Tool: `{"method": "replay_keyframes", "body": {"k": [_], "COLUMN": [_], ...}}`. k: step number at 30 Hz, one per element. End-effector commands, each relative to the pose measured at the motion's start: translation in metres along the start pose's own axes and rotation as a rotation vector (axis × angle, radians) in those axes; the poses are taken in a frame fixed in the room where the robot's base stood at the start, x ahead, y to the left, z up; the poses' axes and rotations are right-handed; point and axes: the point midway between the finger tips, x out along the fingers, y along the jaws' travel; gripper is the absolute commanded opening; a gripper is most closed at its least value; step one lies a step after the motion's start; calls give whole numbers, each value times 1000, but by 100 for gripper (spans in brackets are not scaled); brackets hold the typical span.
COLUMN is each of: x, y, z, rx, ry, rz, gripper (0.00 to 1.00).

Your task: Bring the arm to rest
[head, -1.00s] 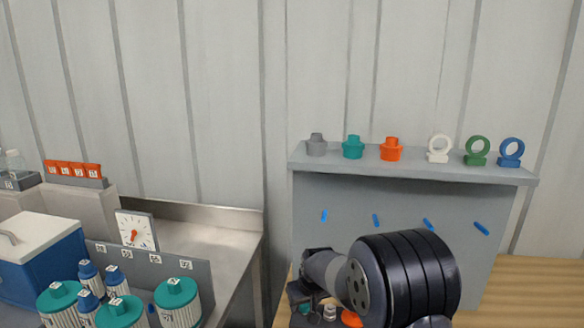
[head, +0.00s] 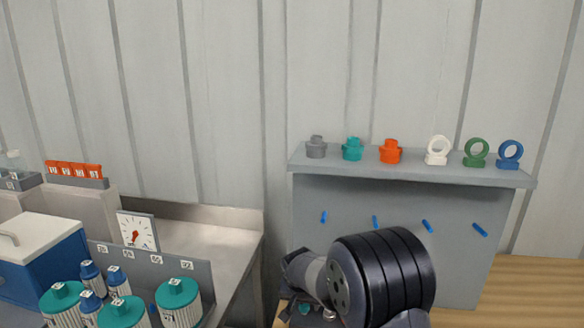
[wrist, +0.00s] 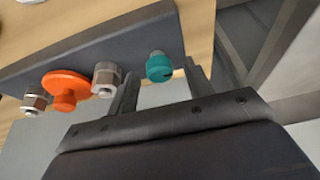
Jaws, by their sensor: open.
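My arm shows at the lower right of the head view, with its dark ribbed joint in front of the grey shelf unit. My gripper (wrist: 160,90) shows in the wrist view with its two fingers apart. Nothing is held between them. A teal knob-like part (wrist: 159,68) on a dark plate (wrist: 100,50) appears beyond the fingers, near the right one. An orange round part (wrist: 66,90) and two metal fittings lie left of the left finger. In the head view the gripper's fingertips are hidden behind or below the arm.
The grey shelf (head: 410,167) carries grey, teal and orange plugs and white, green and blue rings. Left is a metal bench (head: 205,240) with teal-capped vessels (head: 178,300), blue-capped bottles, a dial (head: 137,231) and a blue cooler (head: 42,262). The wall space above the shelf is clear.

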Motion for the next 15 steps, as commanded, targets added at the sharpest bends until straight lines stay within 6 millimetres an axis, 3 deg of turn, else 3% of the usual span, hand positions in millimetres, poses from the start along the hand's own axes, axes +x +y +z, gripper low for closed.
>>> {"method": "replay_keyframes", "body": {"k": [11, 15], "x": [-1, -13], "y": [-2, -2], "z": [0, 0], "rx": [179, 176], "ry": [0, 2], "rz": [75, 72], "gripper": [49, 49]}}
